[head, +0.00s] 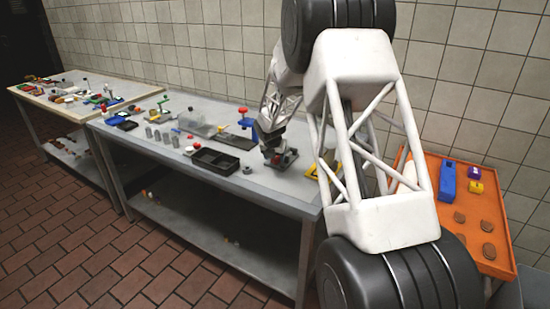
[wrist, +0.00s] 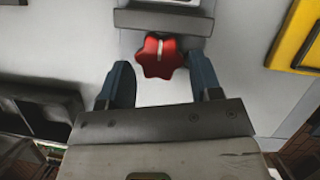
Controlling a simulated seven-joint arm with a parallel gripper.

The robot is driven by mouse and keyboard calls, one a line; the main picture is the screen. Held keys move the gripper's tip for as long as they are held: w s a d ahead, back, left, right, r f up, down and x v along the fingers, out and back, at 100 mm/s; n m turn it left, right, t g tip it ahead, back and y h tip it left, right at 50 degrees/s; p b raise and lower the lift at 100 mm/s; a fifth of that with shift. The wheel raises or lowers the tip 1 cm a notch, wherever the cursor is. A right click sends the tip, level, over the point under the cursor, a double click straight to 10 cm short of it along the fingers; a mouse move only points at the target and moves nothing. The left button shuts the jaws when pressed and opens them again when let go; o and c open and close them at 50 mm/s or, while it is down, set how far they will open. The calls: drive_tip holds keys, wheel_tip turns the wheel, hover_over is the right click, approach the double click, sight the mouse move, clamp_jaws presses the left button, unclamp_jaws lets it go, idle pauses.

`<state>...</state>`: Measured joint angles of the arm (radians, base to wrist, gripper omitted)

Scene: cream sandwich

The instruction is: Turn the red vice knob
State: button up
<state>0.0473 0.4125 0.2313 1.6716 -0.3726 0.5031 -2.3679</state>
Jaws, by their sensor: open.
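The red vice knob (wrist: 159,57) is a lobed star shape with a pale stripe, at the upper middle of the wrist view. It sits in front of a dark grey block of the vice (wrist: 163,20). My gripper (wrist: 164,82) is open, with one blue finger on each side of the knob and gaps between. The knob lies a little beyond or level with the fingertips; I cannot tell the depth exactly. In the head view my gripper (head: 272,155) is small, over the dark vice (head: 284,158) on the grey table. The knob is hidden there.
A black divided tray (head: 215,161) lies left of the vice on the grey table (head: 245,188). A yellow object (wrist: 293,35) is right of the knob. A blue and red clamp-like item (head: 245,118) stands behind. An orange tray (head: 430,165) is at the right.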

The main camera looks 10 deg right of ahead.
drive_tip(key=shift+w+f, duration=0.15)
drive_tip(key=shift+f, duration=0.15)
drive_tip(key=shift+d, duration=0.1)
drive_tip(key=c, duration=0.6)
drive_tip(key=shift+c, duration=0.2)
drive_tip(key=shift+m, duration=0.5)
drive_tip(key=shift+w+a+m+g+h, duration=0.15)
drive_tip(key=shift+m+g+h, duration=0.3)
drive_tip(key=shift+m, duration=0.85)
drive_tip(key=shift+a+m+g+h, duration=0.1)
drive_tip(key=shift+m+g+h, duration=0.3)
drive_tip(key=shift+m, duration=0.9)
